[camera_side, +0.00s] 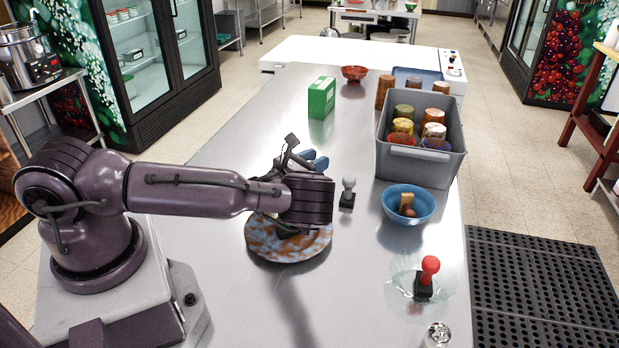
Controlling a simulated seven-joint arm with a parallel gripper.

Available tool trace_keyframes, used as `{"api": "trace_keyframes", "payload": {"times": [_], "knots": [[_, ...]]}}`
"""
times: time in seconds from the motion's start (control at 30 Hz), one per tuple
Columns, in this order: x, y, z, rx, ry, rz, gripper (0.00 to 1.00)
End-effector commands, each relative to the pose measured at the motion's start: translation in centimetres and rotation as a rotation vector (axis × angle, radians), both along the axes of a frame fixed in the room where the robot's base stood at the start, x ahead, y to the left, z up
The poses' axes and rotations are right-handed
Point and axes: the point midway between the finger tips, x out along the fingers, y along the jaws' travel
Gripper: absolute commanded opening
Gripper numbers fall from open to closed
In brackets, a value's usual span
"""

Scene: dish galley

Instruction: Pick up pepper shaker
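A small shaker with a shiny metal top (437,335), which looks like the pepper shaker, stands at the bottom edge of the view near the table's right side. Its lower part is cut off by the frame. My gripper (283,226) is over the brown, white and blue mottled plate (288,245), left of and farther back than the shaker, well apart from it. My wrist hides most of the fingers, so I cannot tell their opening or whether they touch the plate.
A red-knobbed black tamper (426,276) stands on a clear glass dish (398,290) close behind the shaker. A blue bowl (407,203), a grey-knobbed tamper (348,190), a grey bin (420,160) of cups and a green box (322,97) stand farther back. The front middle of the table is clear.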

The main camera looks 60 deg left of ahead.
Motion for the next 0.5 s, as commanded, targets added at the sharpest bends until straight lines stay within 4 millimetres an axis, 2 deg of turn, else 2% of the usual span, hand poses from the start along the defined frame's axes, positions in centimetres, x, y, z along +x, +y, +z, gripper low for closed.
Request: {"api": "trace_keyframes", "payload": {"times": [0.03, 0.1, 0.37, 0.5], "knots": [[0.0, 0.0, 0.0, 0.000, 0.000, 0.000, 0.24], [0.0, 0.0, 0.0, 0.000, 0.000, 0.000, 0.09], [0.0, 0.0, 0.1, 0.000, -0.001, 0.000, 0.09], [0.0, -0.1, 1.6, 0.002, -0.001, -0.001, 0.09]]}}
